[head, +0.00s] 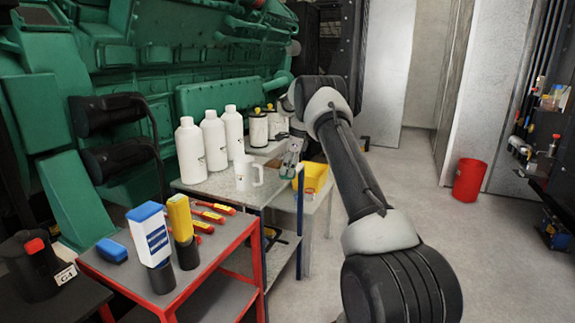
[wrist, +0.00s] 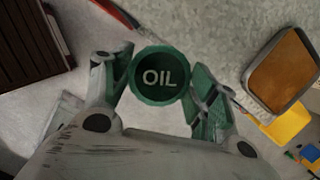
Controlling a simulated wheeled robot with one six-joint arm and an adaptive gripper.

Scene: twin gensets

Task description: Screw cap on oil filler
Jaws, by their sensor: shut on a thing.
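The round green cap (wrist: 160,77) with white "OIL" lettering shows in the wrist view. My gripper (wrist: 160,92) is shut on this cap, with one green-padded finger on each side of it. The lettered face of the cap points at the wrist camera. In the head view my gripper (head: 291,158) hangs at the far right part of the grey worktable, and I cannot make out the cap there. The large green engine (head: 165,52) stands behind the table at the left. I cannot pick out the oil filler opening in either view.
White bottles (head: 189,152) and a white jug (head: 246,172) stand on the grey worktable (head: 215,190). A yellow bin (head: 312,177) is right of my gripper. A red-framed cart (head: 215,262) with bottles and tools is nearer. A red bucket (head: 469,180) stands on open floor at right.

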